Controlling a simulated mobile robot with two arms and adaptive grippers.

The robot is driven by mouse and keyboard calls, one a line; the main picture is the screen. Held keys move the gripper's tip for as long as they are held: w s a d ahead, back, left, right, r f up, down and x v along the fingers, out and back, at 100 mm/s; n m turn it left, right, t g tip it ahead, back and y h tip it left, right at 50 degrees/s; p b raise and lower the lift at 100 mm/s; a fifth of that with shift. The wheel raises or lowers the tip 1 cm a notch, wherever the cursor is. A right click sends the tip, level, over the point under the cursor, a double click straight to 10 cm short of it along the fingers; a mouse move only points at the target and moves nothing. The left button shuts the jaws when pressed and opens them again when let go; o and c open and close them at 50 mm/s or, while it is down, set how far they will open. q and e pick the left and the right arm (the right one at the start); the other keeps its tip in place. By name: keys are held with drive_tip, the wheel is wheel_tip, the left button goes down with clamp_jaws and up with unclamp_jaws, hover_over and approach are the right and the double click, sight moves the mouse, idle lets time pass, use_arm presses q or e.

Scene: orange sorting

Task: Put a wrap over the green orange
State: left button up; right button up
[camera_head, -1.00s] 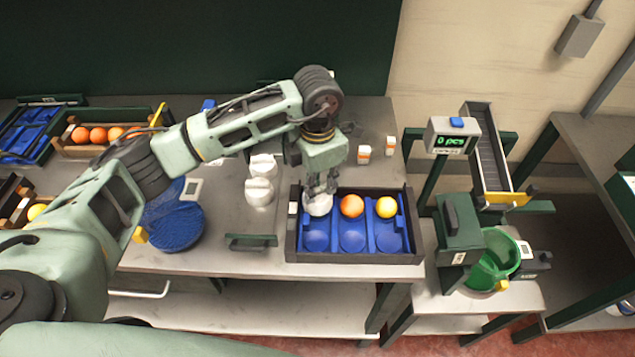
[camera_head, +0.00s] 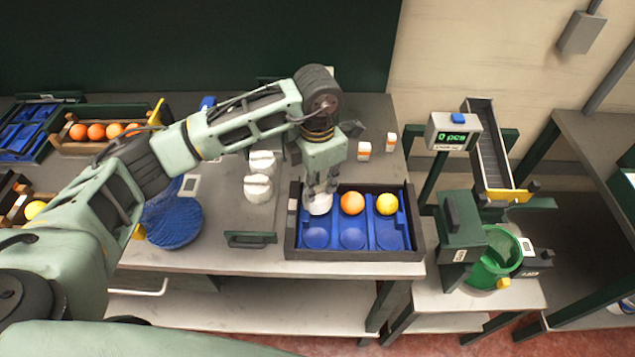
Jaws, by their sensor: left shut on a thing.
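My left gripper (camera_head: 319,188) points down over the back left pocket of the dark crate with the blue insert (camera_head: 291,241). It is shut on a white wrap (camera_head: 319,206), which sits in that pocket. No green orange shows; whatever is under the wrap is hidden. An orange fruit (camera_head: 352,203) and a yellow fruit (camera_head: 387,204) lie in the other back pockets. The front pockets are empty. Two more white wraps (camera_head: 258,188) stand on the table to the left of the crate. My right gripper is not in view.
A wooden crate of oranges (camera_head: 96,131) and a blue tray (camera_head: 27,133) stand at the far left. A blue round mat (camera_head: 175,226) lies left of the wraps. Two small white and orange containers (camera_head: 364,151) stand behind the crate. A green bin (camera_head: 494,268) stands at the right.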

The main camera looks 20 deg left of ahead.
use_arm(q)
drive_tip(key=shift+f+b, duration=0.4)
drive_tip(key=shift+f, duration=0.1)
drive_tip(key=o, duration=0.8)
drive_tip(key=o, duration=0.4)
drive_tip(key=shift+r, duration=0.15)
drive_tip(key=shift+r+p, duration=2)
drive_tip(key=shift+r, duration=1.9)
